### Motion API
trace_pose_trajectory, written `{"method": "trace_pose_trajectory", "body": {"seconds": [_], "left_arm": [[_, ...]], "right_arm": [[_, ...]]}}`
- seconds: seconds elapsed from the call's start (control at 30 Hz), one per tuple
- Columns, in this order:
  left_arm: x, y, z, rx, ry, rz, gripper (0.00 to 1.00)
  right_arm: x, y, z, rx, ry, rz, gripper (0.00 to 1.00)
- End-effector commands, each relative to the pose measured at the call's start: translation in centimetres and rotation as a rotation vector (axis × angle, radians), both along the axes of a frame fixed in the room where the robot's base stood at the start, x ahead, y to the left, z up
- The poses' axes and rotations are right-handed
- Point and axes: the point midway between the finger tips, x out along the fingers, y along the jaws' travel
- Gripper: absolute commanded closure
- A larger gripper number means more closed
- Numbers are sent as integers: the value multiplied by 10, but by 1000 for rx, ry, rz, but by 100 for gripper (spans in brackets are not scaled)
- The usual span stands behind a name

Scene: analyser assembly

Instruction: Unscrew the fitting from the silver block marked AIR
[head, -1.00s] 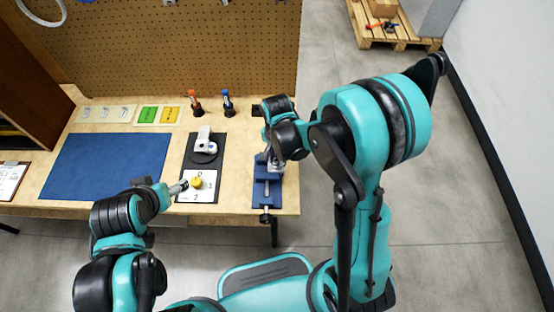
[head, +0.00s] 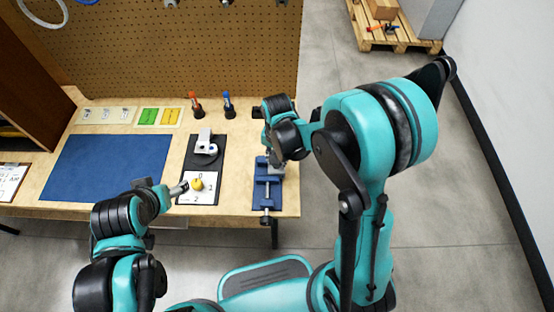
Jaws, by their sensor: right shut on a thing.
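The blue vise (head: 262,190) stands at the right front edge of the workbench. My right gripper (head: 276,168) is at the top of the vise, pointing down, and is shut on a small part that its own wrist mostly hides. The silver block and its AIR marking cannot be made out behind the gripper. My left gripper (head: 182,188) is beside a yellow round knob (head: 197,184) on a white plate marked with numbers (head: 206,197). Whether its fingers are open or shut is too small to tell.
A grey and white bracket-like device (head: 205,144) stands on a dark base behind the white plate. A blue mat (head: 105,168) lies at left. Red (head: 195,104) and blue (head: 228,104) bottles stand near the pegboard (head: 190,50). Green and yellow cards (head: 158,116) lie at the back.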

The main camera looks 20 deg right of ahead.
Motion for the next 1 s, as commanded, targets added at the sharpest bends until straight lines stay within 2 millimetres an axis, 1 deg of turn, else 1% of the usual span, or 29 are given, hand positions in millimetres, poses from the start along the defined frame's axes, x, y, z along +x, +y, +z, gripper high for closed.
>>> {"method": "trace_pose_trajectory", "body": {"seconds": [0.1,0.9,1.0], "left_arm": [[0,0,6,0,0,0,26],[0,0,30,0,0,0,26],[0,0,31,0,0,0,26]], "right_arm": [[0,0,7,0,0,-1,100],[0,0,40,0,0,-2,100],[0,0,42,0,0,-2,100]]}}
